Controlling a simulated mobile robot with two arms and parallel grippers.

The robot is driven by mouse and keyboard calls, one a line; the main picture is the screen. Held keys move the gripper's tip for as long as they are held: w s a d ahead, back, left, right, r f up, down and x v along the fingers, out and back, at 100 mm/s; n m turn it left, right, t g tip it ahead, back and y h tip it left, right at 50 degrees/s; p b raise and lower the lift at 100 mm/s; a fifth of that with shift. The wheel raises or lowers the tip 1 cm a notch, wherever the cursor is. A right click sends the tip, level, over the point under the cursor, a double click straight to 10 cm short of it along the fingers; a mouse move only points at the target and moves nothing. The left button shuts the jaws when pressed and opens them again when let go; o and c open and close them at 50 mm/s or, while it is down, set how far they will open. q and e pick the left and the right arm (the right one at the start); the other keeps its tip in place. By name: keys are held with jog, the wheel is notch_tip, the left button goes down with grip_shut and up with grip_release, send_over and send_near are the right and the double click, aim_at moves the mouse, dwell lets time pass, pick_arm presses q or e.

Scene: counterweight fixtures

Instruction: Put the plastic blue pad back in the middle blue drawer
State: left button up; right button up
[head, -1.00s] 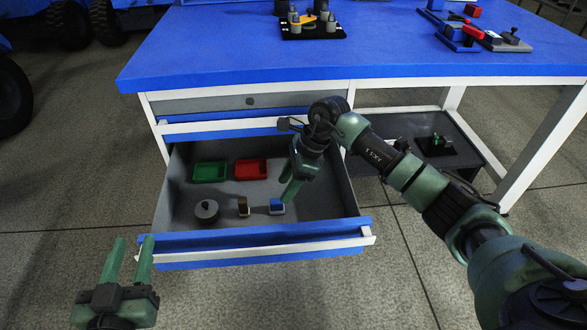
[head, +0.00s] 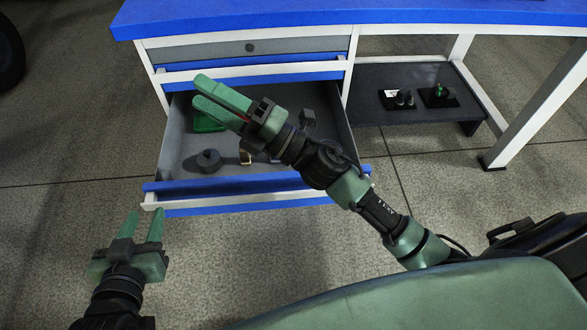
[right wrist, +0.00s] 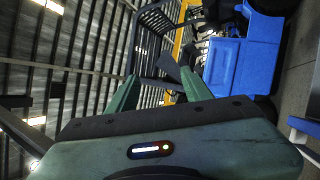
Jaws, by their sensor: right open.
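The open drawer (head: 230,190) with a blue and white front is pulled out below the shut ones. In it are a dark round weight (head: 208,161), a small brown-and-tan block (head: 246,157) and a green tray (head: 207,124) partly covered by my arm. A blue-topped block and a red tray from the earlier view are now hidden or nearly hidden behind my right arm. My right gripper (head: 200,90) is open and empty, raised over the drawer and pointing left. Its fingers (right wrist: 160,92) stand apart with nothing between them. My left gripper (head: 145,222) is open and empty, in front of the drawer's left end.
The blue workbench top (head: 330,16) runs across the back. A shut drawer with a blue lower edge (head: 250,72) sits above the open one. A dark shelf (head: 420,110) at right carries two small black fixtures. A blue vehicle (right wrist: 240,65) shows in the right wrist view.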

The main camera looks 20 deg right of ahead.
jog(key=d+f+m+t+h, duration=0.5)
jog(key=d+m+h, duration=0.45)
jog(key=m, duration=0.75)
jog(key=s+f+m+g+h, duration=0.1)
jog(key=s+f+m+g, duration=0.1)
jog(key=s+f+m, duration=0.1)
jog(key=s+d+f+m+g+h, duration=0.1)
jog(key=s+f+m+g+h, duration=0.1)
jog(key=f+m, duration=0.2)
jog(key=s+d+f+m+g+h, duration=0.1)
jog(key=s+f+m+g+h, duration=0.1)
jog(key=s+f+m, duration=0.1)
jog(key=shift+s+f+g, duration=0.3)
jog(key=shift+s+f, duration=0.05)
jog(key=shift+f, duration=0.5)
